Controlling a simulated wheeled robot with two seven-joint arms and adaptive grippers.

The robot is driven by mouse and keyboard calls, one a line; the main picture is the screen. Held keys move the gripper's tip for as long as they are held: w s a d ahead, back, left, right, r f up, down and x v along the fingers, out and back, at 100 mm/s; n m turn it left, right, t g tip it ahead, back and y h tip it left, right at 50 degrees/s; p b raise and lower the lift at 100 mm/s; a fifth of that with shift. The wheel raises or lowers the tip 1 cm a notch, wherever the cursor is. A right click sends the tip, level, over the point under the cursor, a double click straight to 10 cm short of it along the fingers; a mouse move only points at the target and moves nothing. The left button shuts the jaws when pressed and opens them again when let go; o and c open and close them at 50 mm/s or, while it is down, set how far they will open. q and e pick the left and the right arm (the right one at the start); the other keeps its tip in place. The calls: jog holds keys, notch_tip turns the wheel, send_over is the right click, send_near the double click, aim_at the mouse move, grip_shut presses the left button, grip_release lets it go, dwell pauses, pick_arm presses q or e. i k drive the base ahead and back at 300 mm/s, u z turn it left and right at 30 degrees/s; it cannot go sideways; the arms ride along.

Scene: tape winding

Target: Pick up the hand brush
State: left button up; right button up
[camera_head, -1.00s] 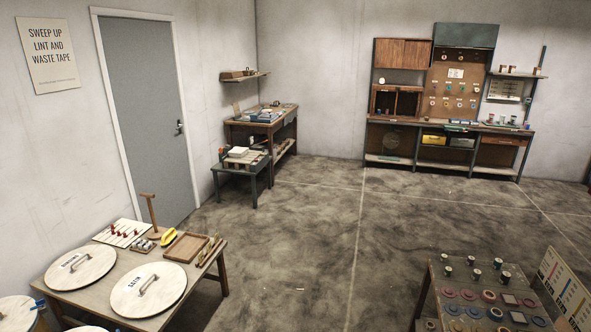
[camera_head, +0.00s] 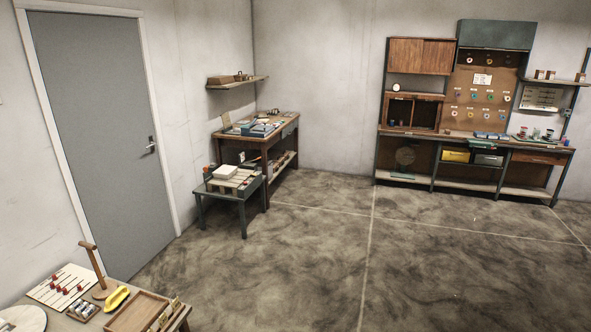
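I cannot make out a hand brush for certain in the head view. A small curved yellow object (camera_head: 116,298) lies on the near-left table (camera_head: 125,277), beside a wooden stand (camera_head: 96,270); I cannot tell what it is. The workbench at the back (camera_head: 465,141) and the small green-legged table (camera_head: 228,188) hold small items too small to identify. Neither of my grippers is in view.
An empty-looking wooden tray (camera_head: 137,312) and a white board with red pegs (camera_head: 64,287) lie on the near-left table. A grey door (camera_head: 103,130) is in the left wall. A wooden desk (camera_head: 266,139) stands in the corner. The floor (camera_head: 300,265) in the middle is clear.

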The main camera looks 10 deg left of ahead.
aim_at(112, 302)
jog(key=u, duration=0.2)
jog(key=i, duration=1.75)
jog(key=u, duration=1.1)
jog(key=i, duration=0.95)
jog(key=u, duration=1)
